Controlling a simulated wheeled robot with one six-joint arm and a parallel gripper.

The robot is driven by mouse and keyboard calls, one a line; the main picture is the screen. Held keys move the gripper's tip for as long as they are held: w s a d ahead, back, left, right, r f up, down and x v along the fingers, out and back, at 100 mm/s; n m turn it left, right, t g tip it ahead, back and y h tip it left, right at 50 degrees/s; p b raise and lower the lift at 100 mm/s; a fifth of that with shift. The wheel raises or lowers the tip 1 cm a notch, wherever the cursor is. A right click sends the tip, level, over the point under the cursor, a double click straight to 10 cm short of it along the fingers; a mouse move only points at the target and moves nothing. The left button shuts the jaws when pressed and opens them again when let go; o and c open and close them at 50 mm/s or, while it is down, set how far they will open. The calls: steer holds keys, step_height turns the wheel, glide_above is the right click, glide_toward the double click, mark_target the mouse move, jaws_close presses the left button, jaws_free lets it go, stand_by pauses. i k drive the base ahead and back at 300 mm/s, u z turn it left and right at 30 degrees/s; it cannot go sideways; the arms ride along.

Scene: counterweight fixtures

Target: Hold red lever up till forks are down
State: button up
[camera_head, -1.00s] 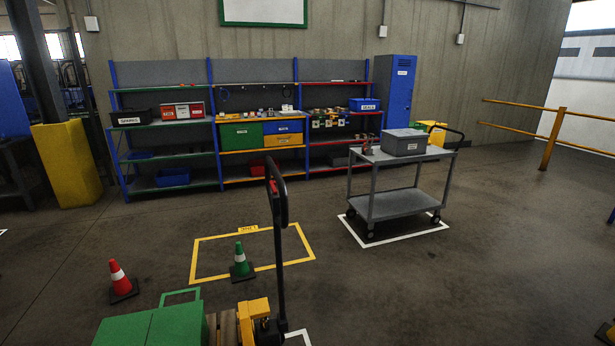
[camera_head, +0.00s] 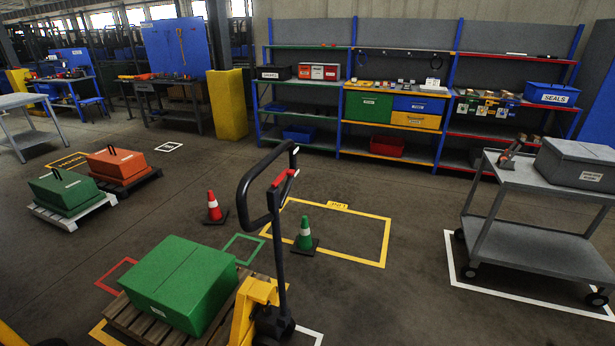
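A yellow pallet jack (camera_head: 252,312) stands at bottom centre with a black loop handle (camera_head: 246,200) rising upright from it. A green box (camera_head: 180,285) with a pale label rests on a wooden pallet (camera_head: 118,312) beside the jack. The forks are hidden under the pallet and box, so their height cannot be told. My gripper is not in view.
A green cone (camera_head: 305,236) stands in a yellow floor outline (camera_head: 383,245); a red cone (camera_head: 213,208) is left of it. A grey cart (camera_head: 530,185) stands at right. Green (camera_head: 65,192) and orange (camera_head: 122,165) crates sit on pallets at left. Shelves (camera_head: 350,90) line the back.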

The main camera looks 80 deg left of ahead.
mark_target(290, 172)
steer(key=u, duration=1.45)
steer(key=i, duration=1.85)
steer(key=u, duration=1.9)
